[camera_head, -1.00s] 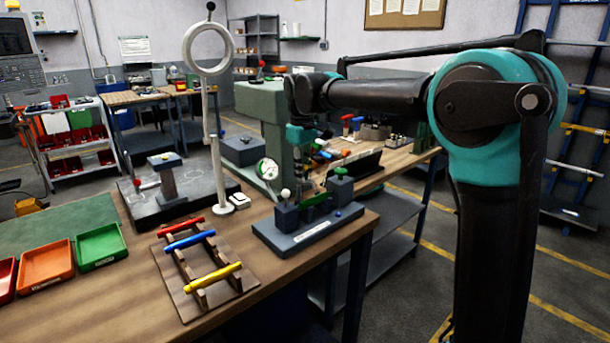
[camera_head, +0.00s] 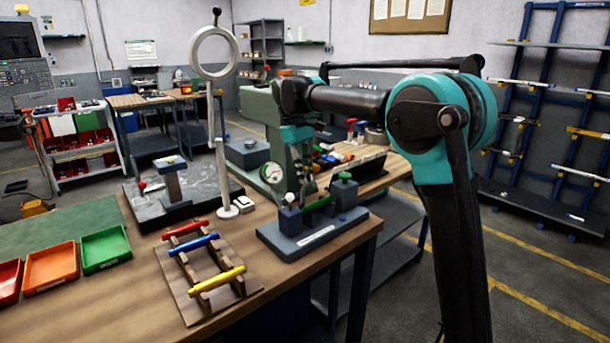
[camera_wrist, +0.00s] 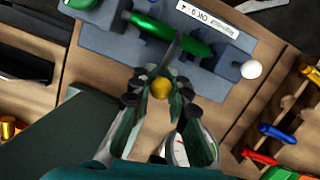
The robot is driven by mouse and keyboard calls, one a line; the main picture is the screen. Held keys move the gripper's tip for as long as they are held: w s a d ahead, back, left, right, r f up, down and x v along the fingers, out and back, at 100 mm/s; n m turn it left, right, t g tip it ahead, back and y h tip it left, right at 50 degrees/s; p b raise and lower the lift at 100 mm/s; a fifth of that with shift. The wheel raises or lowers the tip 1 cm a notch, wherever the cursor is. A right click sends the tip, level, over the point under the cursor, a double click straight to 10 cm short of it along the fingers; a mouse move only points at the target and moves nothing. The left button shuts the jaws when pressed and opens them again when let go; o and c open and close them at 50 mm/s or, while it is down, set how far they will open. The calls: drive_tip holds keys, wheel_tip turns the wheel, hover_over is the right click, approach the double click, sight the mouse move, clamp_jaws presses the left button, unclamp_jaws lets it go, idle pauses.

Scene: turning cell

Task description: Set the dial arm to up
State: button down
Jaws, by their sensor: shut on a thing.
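The blue-grey gauge fixture (camera_head: 312,232) stands on the near bench and holds a green cylinder (camera_head: 320,203). Both fixture (camera_wrist: 105,45) and green cylinder (camera_wrist: 170,34) show at the top of the wrist view. A thin dark dial arm (camera_wrist: 173,52) ends in a brass ball (camera_wrist: 161,88). My gripper (camera_wrist: 159,92) is shut on this ball, with a finger on each side. The white dial face (camera_wrist: 178,150) is partly hidden behind a finger; it also shows in the head view (camera_head: 271,172). In the head view my gripper (camera_head: 308,185) is low behind the fixture.
A white ball knob (camera_wrist: 251,69) stands close to the fixture's side. A wooden rack (camera_head: 208,285) with red, blue and yellow bars lies left of the fixture. A ring stand (camera_head: 222,175) rises behind it. Coloured trays (camera_head: 105,250) are at the left.

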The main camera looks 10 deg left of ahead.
drive_tip(key=c, duration=1.5)
unclamp_jaws()
drive_tip(key=shift+o, duration=0.2)
drive_tip(key=v, duration=1.2)
